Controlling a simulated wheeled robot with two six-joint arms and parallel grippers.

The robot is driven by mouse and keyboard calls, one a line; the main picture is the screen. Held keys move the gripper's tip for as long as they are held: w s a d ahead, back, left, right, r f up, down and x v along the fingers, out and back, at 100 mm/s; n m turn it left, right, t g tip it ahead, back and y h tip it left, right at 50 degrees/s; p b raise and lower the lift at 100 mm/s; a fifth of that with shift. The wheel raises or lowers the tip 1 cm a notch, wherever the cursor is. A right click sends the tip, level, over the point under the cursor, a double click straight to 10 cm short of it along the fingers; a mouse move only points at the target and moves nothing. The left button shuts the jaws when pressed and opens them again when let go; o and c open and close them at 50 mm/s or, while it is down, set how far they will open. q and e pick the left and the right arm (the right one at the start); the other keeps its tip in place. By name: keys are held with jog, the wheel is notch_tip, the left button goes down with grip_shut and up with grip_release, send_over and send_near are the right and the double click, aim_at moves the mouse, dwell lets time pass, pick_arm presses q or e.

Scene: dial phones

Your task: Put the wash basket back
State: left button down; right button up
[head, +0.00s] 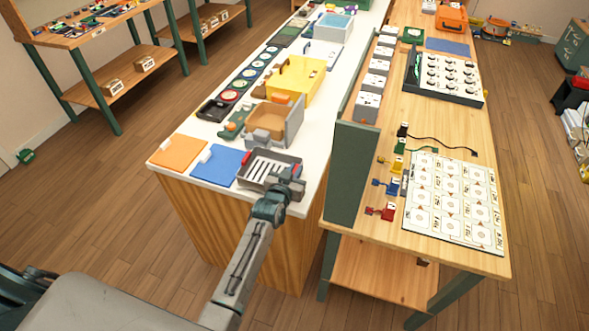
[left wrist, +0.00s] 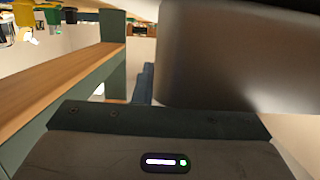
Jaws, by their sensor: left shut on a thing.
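The wash basket (head: 262,181) looks like the dark grey, open tray with pale slats inside, at the near end of the white counter. My left gripper (head: 288,181) is shut at its right near corner, and the jaws partly cover that corner. In the left wrist view a large smooth grey surface (left wrist: 240,55) fills the upper right, very close to the camera; I take it to be the basket's side. The fingertips are hidden there. I cannot tell whether the basket rests on the counter or is slightly raised. My right gripper is not in view.
A blue mat (head: 217,163) and an orange mat (head: 178,152) lie left of the basket. A grey-and-tan bin (head: 292,127) stands just behind it, with a yellow bin (head: 318,75) beyond. A green panel (head: 349,180) divides the counter from the wooden bench (head: 470,258) on the right.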

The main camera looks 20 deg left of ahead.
pick_arm(q)
jog(key=shift+f, duration=0.2)
jog(key=c, duration=1.5)
grip_release()
jog(key=shift+f, duration=0.1)
jog(key=shift+s, duration=0.3)
jog(key=s+r+b, duration=0.1)
jog(key=s, duration=0.6)
jog(key=s+r+b, duration=0.1)
jog(key=s, duration=0.3)
jog(key=shift+s+a+r+b, duration=0.1)
jog(key=shift+a+r+b, duration=0.1)
jog(key=shift+r+b, duration=0.1)
